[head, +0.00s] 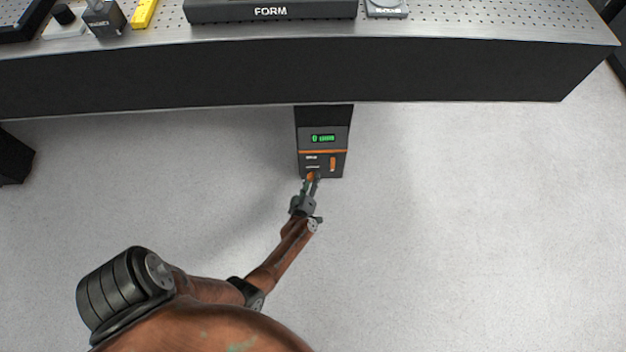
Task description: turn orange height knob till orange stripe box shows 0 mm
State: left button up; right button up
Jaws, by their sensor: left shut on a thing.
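The orange stripe box (339,143) is a dark box below the table's front edge, with an orange stripe across it. Its green display (323,138) shows a 0 followed by small characters that are hard to read, perhaps a unit. An upright orange part (333,163) sits on its lower right. My left gripper (312,178) is at the box's lower edge, shut on the orange height knob (310,176), which it mostly hides. My right gripper is not in view.
A perforated metal table (450,22) with a black front side spans the top. On it are a black FORM unit (270,11), a small grey device (387,9), a yellow bar (143,13) and a dark block (103,18). The grey floor around the box is clear.

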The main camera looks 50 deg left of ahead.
pick_arm(q)
jog(key=shift+d+f, duration=0.1)
jog(key=o, duration=1.1)
